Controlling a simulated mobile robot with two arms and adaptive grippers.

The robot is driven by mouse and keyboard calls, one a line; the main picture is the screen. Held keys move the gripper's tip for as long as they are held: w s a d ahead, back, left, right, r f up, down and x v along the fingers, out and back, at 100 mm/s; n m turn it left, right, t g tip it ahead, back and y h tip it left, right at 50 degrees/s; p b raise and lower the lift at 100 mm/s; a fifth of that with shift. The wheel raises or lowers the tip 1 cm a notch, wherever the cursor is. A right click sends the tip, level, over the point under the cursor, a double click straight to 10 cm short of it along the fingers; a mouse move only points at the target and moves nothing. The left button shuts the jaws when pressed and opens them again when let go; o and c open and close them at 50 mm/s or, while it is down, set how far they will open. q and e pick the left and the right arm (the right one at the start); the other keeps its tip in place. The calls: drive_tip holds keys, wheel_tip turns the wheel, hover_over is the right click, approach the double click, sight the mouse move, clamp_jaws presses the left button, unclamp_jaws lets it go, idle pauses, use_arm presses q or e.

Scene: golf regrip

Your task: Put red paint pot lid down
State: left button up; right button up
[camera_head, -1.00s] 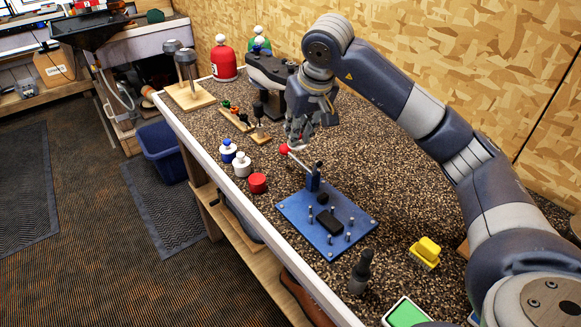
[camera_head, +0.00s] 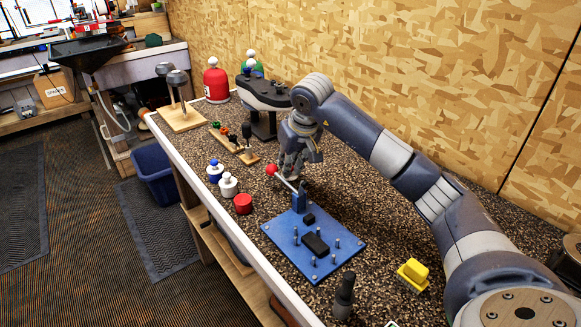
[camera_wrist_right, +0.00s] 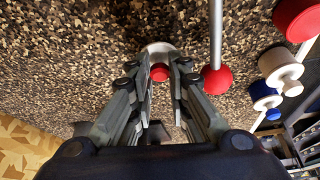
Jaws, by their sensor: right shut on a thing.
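The red paint pot (camera_head: 243,204) stands on the bench without a lid, at the end of a row with a white pot (camera_head: 228,185) and a blue pot (camera_head: 214,171). My right gripper (camera_wrist_right: 160,78) is shut on the red paint pot lid, a white piece with a red round part (camera_wrist_right: 159,72). In the head view the right gripper (camera_head: 291,176) points down behind the red-balled lever and hides the lid. I cannot tell whether the lid touches the speckled bench top (camera_head: 365,205). My left gripper is not in view.
A lever with a red ball (camera_head: 271,169) rises close beside the right gripper, from the blue fixture plate (camera_head: 275,230). A wooden rack of small tools (camera_head: 232,142) and a dark machine (camera_head: 262,95) stand behind.

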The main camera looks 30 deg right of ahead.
drive_tip(key=shift+f, duration=0.75)
drive_tip(key=shift+f, duration=0.15)
drive_tip(key=o, duration=0.4)
drive_tip(key=shift+o, duration=0.2)
drive_tip(key=v, duration=1.2)
drive_tip(key=shift+b, duration=0.4)
